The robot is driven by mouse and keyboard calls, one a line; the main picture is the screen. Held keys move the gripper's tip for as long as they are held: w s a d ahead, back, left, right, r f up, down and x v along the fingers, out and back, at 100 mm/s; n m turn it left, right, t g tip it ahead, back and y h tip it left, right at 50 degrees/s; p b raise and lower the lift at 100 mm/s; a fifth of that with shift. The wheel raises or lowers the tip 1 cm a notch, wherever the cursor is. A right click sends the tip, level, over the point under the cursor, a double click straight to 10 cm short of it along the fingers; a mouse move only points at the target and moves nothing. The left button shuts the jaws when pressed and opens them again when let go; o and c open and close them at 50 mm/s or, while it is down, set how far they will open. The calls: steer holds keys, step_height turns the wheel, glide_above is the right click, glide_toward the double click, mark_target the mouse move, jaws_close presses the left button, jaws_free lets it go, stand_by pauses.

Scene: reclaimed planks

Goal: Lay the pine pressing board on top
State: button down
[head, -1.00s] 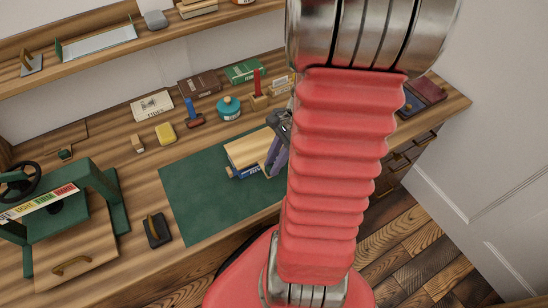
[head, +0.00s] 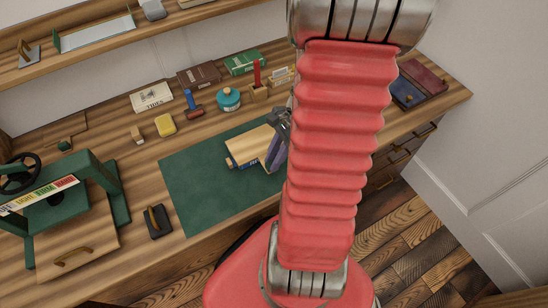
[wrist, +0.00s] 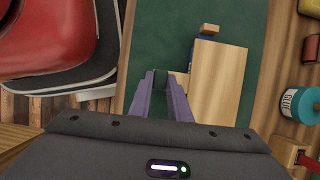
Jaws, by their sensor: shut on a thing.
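The pine pressing board (head: 250,143) is a pale wooden rectangle over the green mat (head: 190,192). Something blue, like a book (head: 255,163), shows beneath it, with a small wooden end (head: 230,163) sticking out at the left. My gripper (head: 275,152) is at the board's right end, partly hidden by my arm. In the wrist view, the purple fingers (wrist: 165,82) are shut on a small wooden tab (wrist: 180,82) at the side of the pine board (wrist: 217,82). The blue edge (wrist: 203,46) shows beyond it. I cannot tell whether the board touches what is under it.
The mat's left part is clear.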

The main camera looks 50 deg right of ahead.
steer(key=shift+f, duration=0.15)
steer(key=c, duration=1.6)
jaws_free()
steer(key=v, duration=1.3)
steer(key=shift+s+d+r, duration=0.1)
steer(key=shift+d+r, duration=0.05)
steer(key=shift+r, duration=0.1)
